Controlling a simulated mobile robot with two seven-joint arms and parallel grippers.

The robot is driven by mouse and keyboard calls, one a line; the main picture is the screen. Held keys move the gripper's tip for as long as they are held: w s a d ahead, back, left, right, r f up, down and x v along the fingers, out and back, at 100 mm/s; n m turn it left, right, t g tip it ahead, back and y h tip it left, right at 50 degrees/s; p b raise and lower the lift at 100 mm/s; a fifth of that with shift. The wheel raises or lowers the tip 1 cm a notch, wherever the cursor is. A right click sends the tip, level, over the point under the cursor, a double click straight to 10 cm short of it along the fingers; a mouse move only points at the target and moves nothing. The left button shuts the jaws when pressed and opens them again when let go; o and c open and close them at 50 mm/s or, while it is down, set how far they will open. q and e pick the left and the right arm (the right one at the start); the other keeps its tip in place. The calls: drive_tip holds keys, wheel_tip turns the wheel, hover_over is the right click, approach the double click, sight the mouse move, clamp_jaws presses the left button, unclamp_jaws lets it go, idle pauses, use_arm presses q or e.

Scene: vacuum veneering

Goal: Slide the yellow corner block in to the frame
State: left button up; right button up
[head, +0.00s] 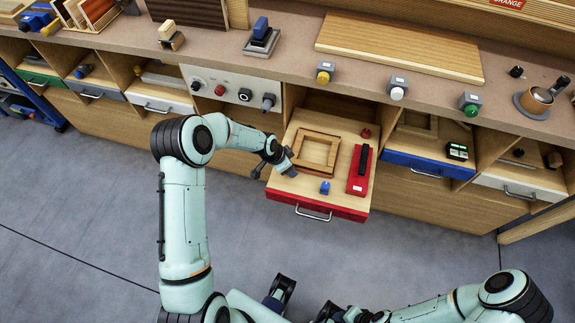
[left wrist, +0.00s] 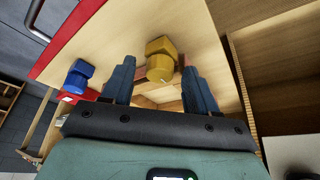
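The yellow corner block (left wrist: 160,60) stands in the open red-fronted drawer. In the left wrist view it shows between and just beyond my left fingertips, with small gaps on both sides. My left gripper (left wrist: 159,72) is open; in the head view it (head: 284,164) reaches over the drawer's left side and hides the yellow block. The square wooden frame (head: 334,157) lies flat in the drawer, to the right of my left gripper. In the wrist view it is mostly hidden behind the yellow block and fingers. My right gripper (head: 334,311) is at the bottom edge, away from the drawer.
A blue block (head: 325,187) stands in front of the frame and a red block (head: 366,132) behind it. A red tool with a black handle (head: 358,184) lies at the drawer's right. The drawer (head: 317,204) projects from the bench; its front left floor is clear.

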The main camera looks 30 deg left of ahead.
use_arm(q)
drive_tip(key=v, duration=1.3)
drive_tip(key=shift+r+p, duration=0.15)
drive_tip(key=shift+p, duration=0.2)
use_arm(e)
drive_tip(key=shift+w+r, duration=0.1)
drive_tip(key=shift+r, duration=0.25)
use_arm(q)
drive_tip(key=shift+a, duration=0.1)
